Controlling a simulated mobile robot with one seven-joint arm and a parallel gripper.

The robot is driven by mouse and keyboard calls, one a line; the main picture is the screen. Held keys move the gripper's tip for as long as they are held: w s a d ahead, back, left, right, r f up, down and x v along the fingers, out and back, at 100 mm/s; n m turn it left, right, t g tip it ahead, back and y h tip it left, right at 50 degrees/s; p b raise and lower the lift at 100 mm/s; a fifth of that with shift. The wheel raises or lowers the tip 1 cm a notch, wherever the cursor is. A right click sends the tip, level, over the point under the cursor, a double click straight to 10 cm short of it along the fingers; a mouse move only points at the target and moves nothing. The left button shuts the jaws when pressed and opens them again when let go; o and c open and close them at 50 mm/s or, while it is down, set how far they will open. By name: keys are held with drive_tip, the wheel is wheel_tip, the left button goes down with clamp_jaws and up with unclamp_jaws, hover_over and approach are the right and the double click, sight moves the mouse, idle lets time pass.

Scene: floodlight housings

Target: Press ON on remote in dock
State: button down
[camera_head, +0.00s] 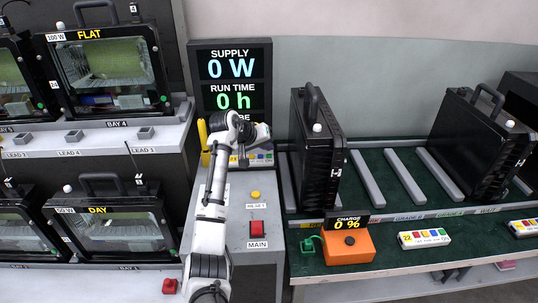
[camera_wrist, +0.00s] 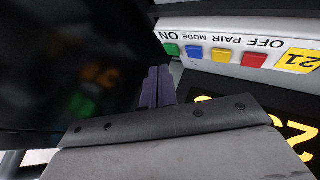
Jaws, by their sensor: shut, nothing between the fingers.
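The remote in the dock (camera_wrist: 240,40) is white with a yellow 21 label and shows upside down in the wrist view. Its green ON button (camera_wrist: 171,49) is at the left end of the row, beside blue, yellow and red buttons. My gripper (camera_wrist: 159,72) is shut and empty, its tips just below and beside the green button; I cannot tell whether they touch it. In the head view, the docked remote (camera_head: 262,158) stands under the display at the back of the grey cabinet, its left part hidden by my arm.
The display (camera_head: 232,80) reads 0 W and 0 h. A yellow RESET button (camera_head: 255,195) and red MAIN switch (camera_head: 257,229) are on the cabinet. A black floodlight housing (camera_head: 318,150) stands close on the right. Another remote (camera_head: 424,238) lies on the green bench.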

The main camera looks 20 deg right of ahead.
sight(267, 157)
drive_tip(key=shift+r+p, duration=1.75)
drive_tip(key=shift+r, duration=0.6)
drive_tip(key=shift+f, duration=0.1)
